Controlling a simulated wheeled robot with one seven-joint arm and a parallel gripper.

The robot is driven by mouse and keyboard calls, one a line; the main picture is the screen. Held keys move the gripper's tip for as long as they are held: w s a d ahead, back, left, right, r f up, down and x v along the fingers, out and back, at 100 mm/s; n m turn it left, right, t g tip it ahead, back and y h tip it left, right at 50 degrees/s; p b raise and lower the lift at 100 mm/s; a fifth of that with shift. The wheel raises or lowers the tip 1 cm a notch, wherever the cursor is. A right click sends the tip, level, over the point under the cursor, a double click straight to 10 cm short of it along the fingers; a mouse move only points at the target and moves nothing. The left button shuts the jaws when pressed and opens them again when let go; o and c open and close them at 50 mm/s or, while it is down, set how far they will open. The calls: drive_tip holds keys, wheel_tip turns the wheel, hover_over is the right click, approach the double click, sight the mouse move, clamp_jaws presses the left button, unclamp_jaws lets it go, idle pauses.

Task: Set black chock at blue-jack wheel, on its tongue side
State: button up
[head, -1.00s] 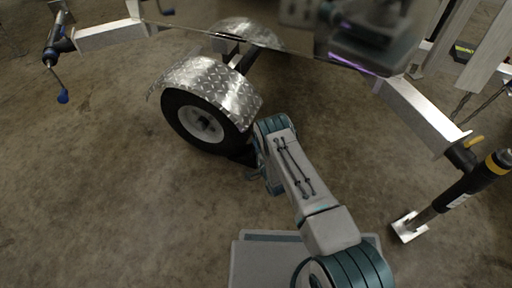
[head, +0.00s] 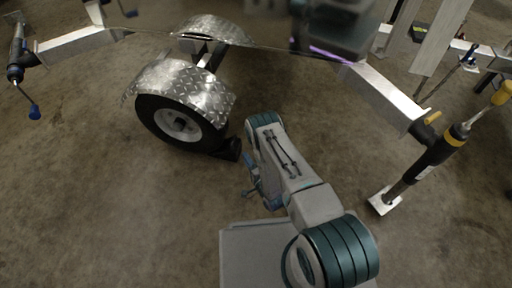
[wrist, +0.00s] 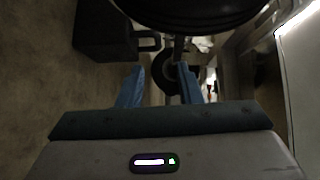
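The black chock (head: 231,149) sits on the floor against the right side of the near wheel (head: 178,125), under a diamond-plate fender. The wrist view shows the chock as a dark block (wrist: 100,36) with a loop handle, beside the dark tyre (wrist: 195,8). The blue-handled jack (head: 17,62) is at the far left, on the left end of a frame beam. My gripper (head: 262,196) is low, right of the chock and apart from it. Its two blue fingers (wrist: 159,88) are spread with nothing between them.
A black jack with a yellow band (head: 430,163) stands on a foot plate at the right. A silver beam (head: 385,95) slopes to it. A second fender (head: 212,30) is behind the near wheel. The concrete floor (head: 90,215) at front left is clear.

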drive_tip(key=w+d+r+n+g+h, duration=0.2)
drive_tip(key=w+r, duration=0.5)
drive_tip(key=r, duration=0.2)
drive_tip(key=w+d+r+n+g+h, duration=0.2)
drive_tip(key=w+r, duration=0.4)
drive_tip(key=r, duration=0.3)
wheel_tip(320, 180, up, 8)
drive_tip(key=s+d+f+n+g+h, duration=0.1)
drive_tip(key=s+d+n+g+h, duration=0.1)
drive_tip(key=s+d+r+n+g, duration=0.2)
drive_tip(key=s+r, duration=0.5)
drive_tip(key=s, duration=0.4)
drive_tip(key=s+d+r+n+g+h, duration=0.1)
drive_tip(key=s+d+r+n+g, duration=0.1)
drive_tip(key=s+r+g, duration=0.2)
drive_tip(key=s+d+r+n+g, duration=0.2)
drive_tip(key=s+r, duration=0.9)
drive_tip(key=s, duration=0.8)
drive_tip(key=shift+d+n+g, duration=0.3)
drive_tip(key=shift+d+g, duration=0.1)
drive_tip(key=shift+d, duration=0.05)
drive_tip(key=shift+d, duration=0.15)
